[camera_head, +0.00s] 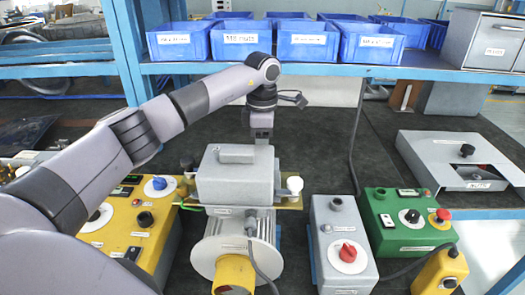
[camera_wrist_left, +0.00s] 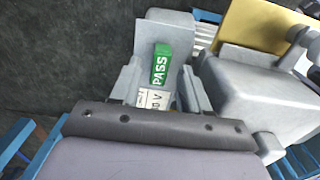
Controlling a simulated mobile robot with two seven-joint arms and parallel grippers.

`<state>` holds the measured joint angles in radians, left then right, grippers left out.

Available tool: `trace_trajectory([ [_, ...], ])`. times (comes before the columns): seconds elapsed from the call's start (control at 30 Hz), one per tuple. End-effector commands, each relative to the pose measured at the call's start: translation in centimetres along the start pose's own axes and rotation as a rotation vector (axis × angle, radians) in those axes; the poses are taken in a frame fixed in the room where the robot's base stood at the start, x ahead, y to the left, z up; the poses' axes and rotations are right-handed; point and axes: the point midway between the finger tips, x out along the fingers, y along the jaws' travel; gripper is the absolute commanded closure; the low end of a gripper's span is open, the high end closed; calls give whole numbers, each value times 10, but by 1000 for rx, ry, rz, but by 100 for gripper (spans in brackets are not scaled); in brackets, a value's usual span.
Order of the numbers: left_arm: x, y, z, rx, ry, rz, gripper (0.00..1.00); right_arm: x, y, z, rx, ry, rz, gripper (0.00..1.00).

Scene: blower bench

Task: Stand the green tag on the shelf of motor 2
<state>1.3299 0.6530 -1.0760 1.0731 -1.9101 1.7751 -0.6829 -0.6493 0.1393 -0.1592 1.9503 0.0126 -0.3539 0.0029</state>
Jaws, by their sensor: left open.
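The green tag (camera_wrist_left: 161,65), printed PASS, is in the left wrist view against a light grey block-like ledge (camera_wrist_left: 168,22). I cannot tell whether it stands upright or leans. A white label (camera_wrist_left: 152,99) shows just below it. My left gripper (camera_wrist_left: 160,88) is open, with one finger on each side of the tag and apart from it. In the head view my left gripper (camera_head: 261,136) points down behind the grey box on top of the motor (camera_head: 235,178). The tag and ledge are hidden there. The motor's number is not readable. My right gripper is not in view.
Left of the motor is a yellow control box (camera_head: 135,235). Right of it are a grey box with a red knob (camera_head: 342,245) and a green box (camera_head: 405,222). A grey case (camera_head: 465,160) lies at right. Blue bins (camera_head: 240,40) stand on the rear shelf (camera_head: 300,71).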

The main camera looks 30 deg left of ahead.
Motion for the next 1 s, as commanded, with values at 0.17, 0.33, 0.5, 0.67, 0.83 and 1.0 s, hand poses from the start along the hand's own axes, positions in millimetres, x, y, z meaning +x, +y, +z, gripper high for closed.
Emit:
trace_trajectory([
  [0.17,-36,0,1,1,-3,5,54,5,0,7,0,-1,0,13],
  [0.33,-72,0,1,1,-3,3,54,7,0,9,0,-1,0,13],
  [0.5,-97,0,1,1,-2,2,54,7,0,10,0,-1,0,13],
  [0.67,-107,0,0,0,0,0,54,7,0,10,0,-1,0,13],
  [0.83,-109,0,0,0,0,-1,54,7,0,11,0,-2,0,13],
  [1.0,-109,0,0,1,0,0,54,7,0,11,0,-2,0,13],
])
